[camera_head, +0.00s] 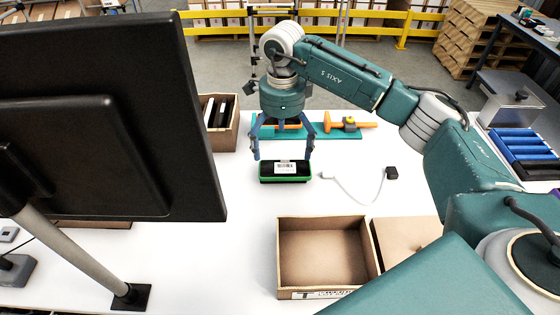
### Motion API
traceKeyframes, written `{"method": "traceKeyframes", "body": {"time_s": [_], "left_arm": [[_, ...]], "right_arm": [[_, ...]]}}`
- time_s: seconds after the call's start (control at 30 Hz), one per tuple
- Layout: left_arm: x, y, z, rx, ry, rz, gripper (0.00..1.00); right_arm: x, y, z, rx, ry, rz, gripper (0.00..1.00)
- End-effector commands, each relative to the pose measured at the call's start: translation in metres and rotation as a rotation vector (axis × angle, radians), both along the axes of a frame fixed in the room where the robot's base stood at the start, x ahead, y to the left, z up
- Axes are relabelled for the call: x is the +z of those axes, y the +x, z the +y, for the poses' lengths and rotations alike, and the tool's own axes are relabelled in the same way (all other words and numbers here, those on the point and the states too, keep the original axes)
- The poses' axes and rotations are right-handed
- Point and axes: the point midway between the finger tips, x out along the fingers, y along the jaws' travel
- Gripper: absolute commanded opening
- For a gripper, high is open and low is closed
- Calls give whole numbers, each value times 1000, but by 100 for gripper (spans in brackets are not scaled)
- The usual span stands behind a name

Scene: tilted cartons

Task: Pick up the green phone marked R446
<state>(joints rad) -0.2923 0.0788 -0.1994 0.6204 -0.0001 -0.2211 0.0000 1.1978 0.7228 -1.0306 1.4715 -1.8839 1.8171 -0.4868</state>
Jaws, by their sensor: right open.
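A phone with a green rim, dark face and white barcode label (285,171) lies on the white table near the middle of the head view. The label's text is too small to read. My right gripper (283,156) is open, with its fingers pointing down at the left and right of the phone's far edge. Nothing shows between the fingers except the table and things behind. I cannot tell whether the fingertips touch the phone. My left gripper is out of view.
An empty open carton (322,254) stands in front, with another carton (402,238) beside it. A white cable with a black plug (391,173) lies to the right. A monitor (110,110) blocks the left.

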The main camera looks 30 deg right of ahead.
Motion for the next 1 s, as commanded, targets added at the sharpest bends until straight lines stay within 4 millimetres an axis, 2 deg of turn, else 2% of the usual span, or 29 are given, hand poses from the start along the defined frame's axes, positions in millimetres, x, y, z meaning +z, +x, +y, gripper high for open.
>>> {"method": "traceKeyframes", "body": {"time_s": [0.03, 0.1, 0.23, 0.37, 0.53, 0.63, 0.77, 0.97, 1.0], "left_arm": [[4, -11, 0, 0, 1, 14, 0], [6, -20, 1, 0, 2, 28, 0], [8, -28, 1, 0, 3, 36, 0], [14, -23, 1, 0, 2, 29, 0], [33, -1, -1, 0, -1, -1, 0], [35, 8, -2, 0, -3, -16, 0], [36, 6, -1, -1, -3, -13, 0], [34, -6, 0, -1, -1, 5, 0], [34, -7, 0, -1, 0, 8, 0]], "right_arm": [[-8, -2, 0, 0, -1, 5, 100], [-18, -1, 0, -1, 0, 3, 100], [-32, -1, 0, -1, 0, 1, 100], [-40, -1, 1, 0, 0, 2, 100], [-64, -4, 5, 1, 0, 4, 100], [-78, -3, 4, -1, 0, 2, 100], [-87, -2, 4, 0, 0, 1, 100], [-88, -2, 4, 0, 0, 0, 100], [-87, -2, 4, 0, 0, 0, 92]]}}
